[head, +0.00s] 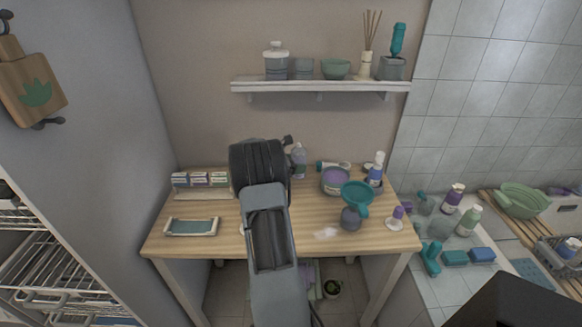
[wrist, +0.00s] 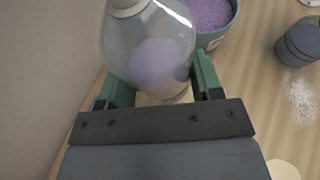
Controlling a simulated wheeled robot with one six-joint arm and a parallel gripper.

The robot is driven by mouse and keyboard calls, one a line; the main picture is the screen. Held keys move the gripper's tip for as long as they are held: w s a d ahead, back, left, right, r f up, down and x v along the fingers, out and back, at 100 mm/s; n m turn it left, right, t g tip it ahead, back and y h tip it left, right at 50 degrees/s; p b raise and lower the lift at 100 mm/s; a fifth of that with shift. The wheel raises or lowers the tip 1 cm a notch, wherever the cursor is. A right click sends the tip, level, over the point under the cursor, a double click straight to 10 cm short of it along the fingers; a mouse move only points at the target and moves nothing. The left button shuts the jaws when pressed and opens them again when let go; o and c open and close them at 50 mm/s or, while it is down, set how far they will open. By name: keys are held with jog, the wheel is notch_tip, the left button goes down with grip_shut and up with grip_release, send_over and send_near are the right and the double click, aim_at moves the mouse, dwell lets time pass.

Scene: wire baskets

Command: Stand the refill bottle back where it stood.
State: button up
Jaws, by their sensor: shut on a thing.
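The refill bottle (wrist: 150,50) is clear, with a pale cap and some lilac contents. In the wrist view it sits between the two green fingers of my gripper (wrist: 155,88), which is shut on it. In the head view the bottle (head: 299,158) shows at the back of the wooden table (head: 200,245), just right of my dark wrist, which hides part of it. My fingertips are mostly hidden there. I cannot tell whether the bottle's base touches the table.
Right of the bottle stands a tub of purple granules (head: 336,180). Small boxes (head: 200,179) line the back left. A wall shelf (head: 320,87) hangs above.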

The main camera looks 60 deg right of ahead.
aim_at(295, 177)
jog(key=shift+w+a, duration=0.1)
jog(key=shift+a, duration=0.05)
dwell(0.4)
jog(key=shift+f+b, duration=1.95)
jog(key=shift+f, duration=1.05)
jog(key=shift+f+b, duration=0.3)
jog(key=shift+f, duration=0.25)
jog(key=o, duration=1.6)
jog(key=c, duration=0.3)
jog(key=shift+c, duration=0.2)
